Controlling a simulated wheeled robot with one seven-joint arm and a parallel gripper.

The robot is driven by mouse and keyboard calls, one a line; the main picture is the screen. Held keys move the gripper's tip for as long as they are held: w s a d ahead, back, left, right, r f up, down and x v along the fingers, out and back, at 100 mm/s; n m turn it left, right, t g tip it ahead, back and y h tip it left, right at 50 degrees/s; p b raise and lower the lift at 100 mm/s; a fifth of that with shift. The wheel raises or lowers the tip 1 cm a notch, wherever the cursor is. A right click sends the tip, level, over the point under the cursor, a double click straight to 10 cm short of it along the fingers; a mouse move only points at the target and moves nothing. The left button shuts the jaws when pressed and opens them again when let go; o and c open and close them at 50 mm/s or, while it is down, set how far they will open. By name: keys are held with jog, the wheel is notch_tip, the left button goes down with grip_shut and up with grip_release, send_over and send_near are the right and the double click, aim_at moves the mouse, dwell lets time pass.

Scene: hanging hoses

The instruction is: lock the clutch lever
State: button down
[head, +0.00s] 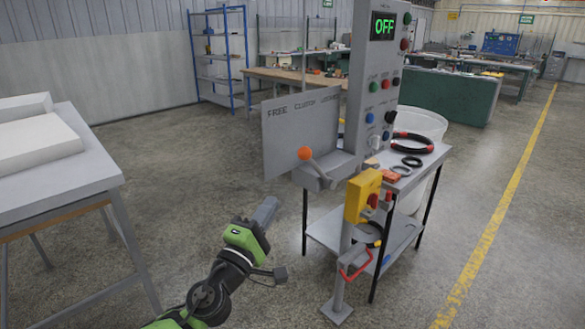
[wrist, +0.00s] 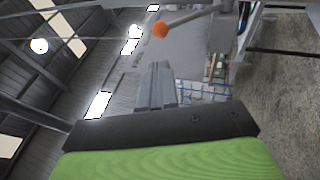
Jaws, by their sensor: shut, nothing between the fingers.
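The clutch lever (head: 316,165) has an orange ball knob and a grey arm, mounted at the lower front of a grey panel. The knob (wrist: 160,30) also shows in the wrist view, above my fingers. My gripper (head: 267,208) is shut and empty, below and left of the lever, apart from it. In the wrist view my gripper fingers (wrist: 156,85) are together.
A display reading OFF (head: 383,26) and coloured buttons are on the control column (head: 372,90). A yellow box (head: 357,198) with a red knob sits right of the lever. A side table (head: 410,178) holds black rings. A grey table (head: 60,165) stands left. Floor between is clear.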

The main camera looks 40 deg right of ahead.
aim_at(301, 158)
jog(key=x, duration=1.3)
jog(key=shift+d, duration=0.2)
